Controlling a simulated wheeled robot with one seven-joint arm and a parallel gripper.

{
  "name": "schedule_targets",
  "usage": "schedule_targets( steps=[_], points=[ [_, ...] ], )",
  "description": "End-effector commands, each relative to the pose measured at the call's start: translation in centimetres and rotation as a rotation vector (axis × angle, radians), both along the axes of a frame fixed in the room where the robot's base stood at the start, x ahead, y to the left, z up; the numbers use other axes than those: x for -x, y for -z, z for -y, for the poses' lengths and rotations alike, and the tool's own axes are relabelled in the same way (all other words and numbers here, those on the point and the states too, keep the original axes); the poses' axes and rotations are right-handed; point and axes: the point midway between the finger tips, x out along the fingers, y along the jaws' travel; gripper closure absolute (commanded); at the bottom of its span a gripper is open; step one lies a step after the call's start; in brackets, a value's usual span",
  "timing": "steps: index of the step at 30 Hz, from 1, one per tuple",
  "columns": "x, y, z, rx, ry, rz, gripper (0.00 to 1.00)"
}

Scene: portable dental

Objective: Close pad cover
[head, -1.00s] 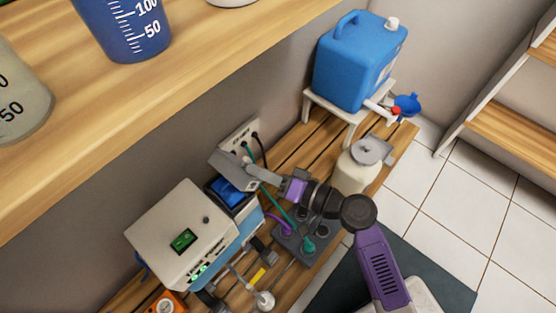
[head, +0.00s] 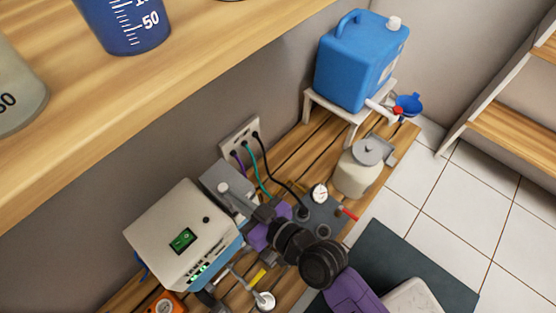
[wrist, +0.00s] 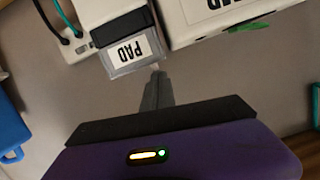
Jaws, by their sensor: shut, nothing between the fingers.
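The pad cover (head: 216,174) is a grey lid on the small unit beside the white box. In the head view it lies down over the unit, and no blue inside shows. In the wrist view the label "PAD" shows upside down on the cover (wrist: 131,50). My gripper (head: 225,187) is shut and empty, with its fingertips at the cover in the head view. In the wrist view the fingertips (wrist: 155,72) are by the label's lower right corner; I cannot tell whether they touch. My arm hides part of the unit's near side.
The white box (head: 175,230) with a green display stands close to the left. A wall outlet (head: 240,138) with several cables is behind. A gauge (head: 319,194), a cream bottle (head: 358,172) and a blue canister (head: 360,62) stand to the right. A wooden shelf (head: 190,75) overhangs the rear.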

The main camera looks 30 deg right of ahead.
Motion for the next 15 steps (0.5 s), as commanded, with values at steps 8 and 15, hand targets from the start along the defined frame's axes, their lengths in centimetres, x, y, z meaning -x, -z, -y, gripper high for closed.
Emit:
schedule_targets(
  steps=[8,15],
  points=[
    [0.4,0.9,-0.9,0.034,-0.001,0.013,1.00],
    [0.4,1.3,-1.1,0.032,0.000,0.012,1.00]
  ],
)
